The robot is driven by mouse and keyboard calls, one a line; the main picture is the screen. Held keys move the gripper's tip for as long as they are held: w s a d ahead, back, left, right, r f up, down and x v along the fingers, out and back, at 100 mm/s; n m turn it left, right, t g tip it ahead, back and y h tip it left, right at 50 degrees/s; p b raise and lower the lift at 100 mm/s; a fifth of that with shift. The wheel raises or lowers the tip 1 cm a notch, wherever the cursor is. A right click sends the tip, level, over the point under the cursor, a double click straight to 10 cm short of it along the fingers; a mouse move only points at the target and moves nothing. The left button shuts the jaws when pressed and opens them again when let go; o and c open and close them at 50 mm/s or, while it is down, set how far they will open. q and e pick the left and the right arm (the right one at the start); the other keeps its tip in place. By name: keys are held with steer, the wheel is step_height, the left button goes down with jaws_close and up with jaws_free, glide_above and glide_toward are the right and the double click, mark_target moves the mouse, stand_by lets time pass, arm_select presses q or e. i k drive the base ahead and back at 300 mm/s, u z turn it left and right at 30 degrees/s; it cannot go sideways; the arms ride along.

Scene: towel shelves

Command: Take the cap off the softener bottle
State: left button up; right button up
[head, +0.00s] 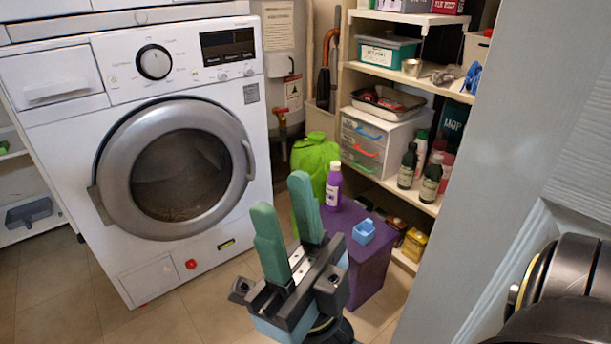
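The softener bottle (332,190) is small and purple with a pale label, and stands upright on top of a purple box (378,276). A small pale cap (335,165) sits on its top. My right gripper (282,197) has two green fingers pointing up, spread apart with nothing between them. In the picture it is to the left of the bottle and in front of it; the fingers do not appear to touch it. My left gripper is not in view.
A small blue cup-like piece (363,231) is on the purple box, right of the bottle. A green bag (315,155) is behind the bottle. Shelves (399,196) with dark bottles stand at right, beside a grey panel (480,170). A washing machine (55,140) is at left.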

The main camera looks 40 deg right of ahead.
mark_target(335, 178)
steer(key=i, duration=1.6)
steer(key=z, duration=2.5)
steer(key=i, duration=1)
